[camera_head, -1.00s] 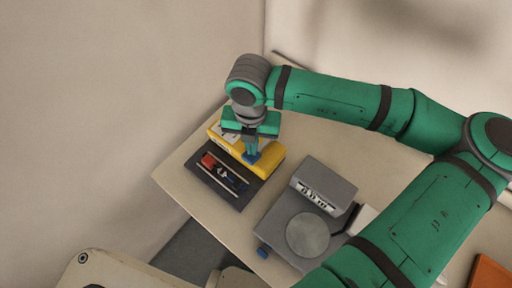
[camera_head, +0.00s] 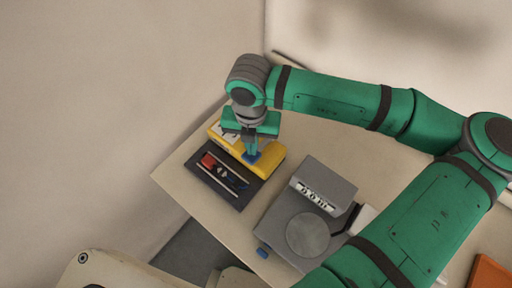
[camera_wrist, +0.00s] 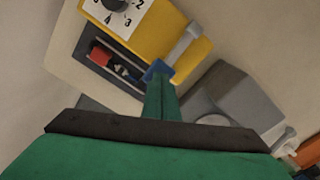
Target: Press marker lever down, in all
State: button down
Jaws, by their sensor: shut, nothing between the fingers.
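A yellow device (camera_head: 268,162) with a white dial plate (camera_wrist: 118,14) stands on the table behind a dark tray. A blue lever tip (camera_wrist: 157,70), likely the marker lever, shows at the device's front right and also in the head view (camera_head: 251,158). My gripper (camera_head: 252,151) points down and is shut and empty. Its fingertips (camera_wrist: 160,82) are at the blue lever tip, seemingly touching it; exact contact is hidden. A grey bar (camera_wrist: 186,42) runs along the top of the device in the wrist view.
The dark tray (camera_head: 229,198) holds a red block (camera_head: 208,160) and small parts. A grey scale-like unit (camera_head: 328,181) with a round plate (camera_head: 308,235) stands to the right. An orange item (camera_head: 490,273) lies at lower right. Bare table (camera_head: 178,180) shows at the left.

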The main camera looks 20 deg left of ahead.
jog(key=shift+f, duration=2.35)
jog(key=shift+r, duration=4.6)
